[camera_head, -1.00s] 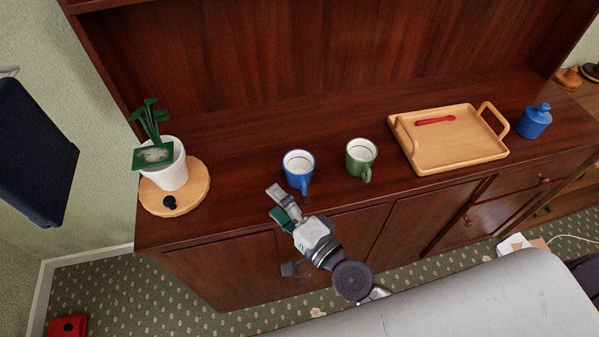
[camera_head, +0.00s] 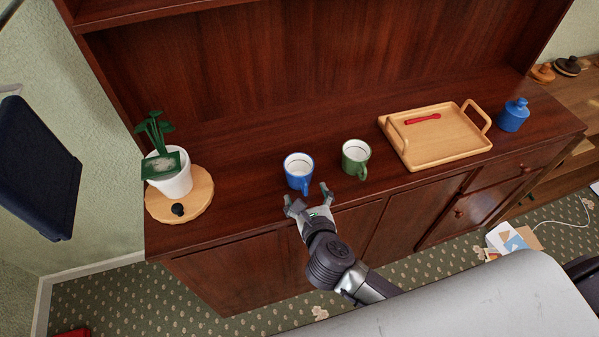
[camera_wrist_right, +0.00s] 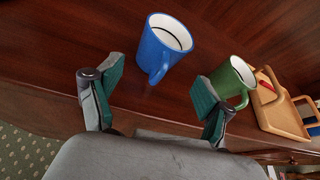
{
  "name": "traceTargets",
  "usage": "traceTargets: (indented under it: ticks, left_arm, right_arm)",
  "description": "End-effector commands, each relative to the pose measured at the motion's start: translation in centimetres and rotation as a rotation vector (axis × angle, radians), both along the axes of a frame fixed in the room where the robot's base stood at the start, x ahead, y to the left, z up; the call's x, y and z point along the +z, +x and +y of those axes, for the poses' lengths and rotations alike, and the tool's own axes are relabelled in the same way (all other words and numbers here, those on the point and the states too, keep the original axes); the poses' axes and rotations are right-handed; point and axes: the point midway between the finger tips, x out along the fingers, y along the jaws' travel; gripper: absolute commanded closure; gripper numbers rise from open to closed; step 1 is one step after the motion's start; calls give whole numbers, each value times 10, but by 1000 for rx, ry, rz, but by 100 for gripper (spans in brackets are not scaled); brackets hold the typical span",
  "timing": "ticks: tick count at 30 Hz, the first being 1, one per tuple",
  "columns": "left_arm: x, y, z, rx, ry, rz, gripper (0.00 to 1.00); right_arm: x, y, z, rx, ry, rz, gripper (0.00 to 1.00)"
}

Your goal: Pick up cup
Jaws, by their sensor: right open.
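A blue cup (camera_head: 298,168) with a white inside stands upright on the wooden sideboard, its handle facing the front edge. A green cup (camera_head: 355,156) with a white inside stands upright to its right. My right gripper (camera_head: 307,195) is open and empty at the front edge, just in front of the blue cup and apart from it. In the right wrist view the blue cup (camera_wrist_right: 165,46) is beyond and between the open fingers (camera_wrist_right: 155,92). The green cup (camera_wrist_right: 236,80) is there behind the right finger. My left gripper is not in view.
A wooden tray (camera_head: 442,152) with a red utensil (camera_head: 422,119) lies right of the cups. A blue jar (camera_head: 513,115) stands farther right. A potted plant (camera_head: 172,180) stands on a round board (camera_head: 197,205) at the left. The sideboard (camera_head: 245,200) is bare between plant and blue cup.

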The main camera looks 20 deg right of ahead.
Motion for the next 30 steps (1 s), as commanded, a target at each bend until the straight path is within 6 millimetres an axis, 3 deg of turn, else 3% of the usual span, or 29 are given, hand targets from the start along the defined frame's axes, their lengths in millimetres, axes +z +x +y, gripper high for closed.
traceTargets:
  ticks: [18, 27, 30]
  left_arm:
    - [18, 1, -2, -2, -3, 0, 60]
    - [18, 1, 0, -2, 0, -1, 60]
    - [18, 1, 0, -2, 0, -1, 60]
  right_arm:
    - [-22, 67, -11, 2, -1, -1, 21]
    - [-25, 72, -11, 2, 1, -1, 21]
    - [-25, 72, -11, 2, 1, -1, 36]
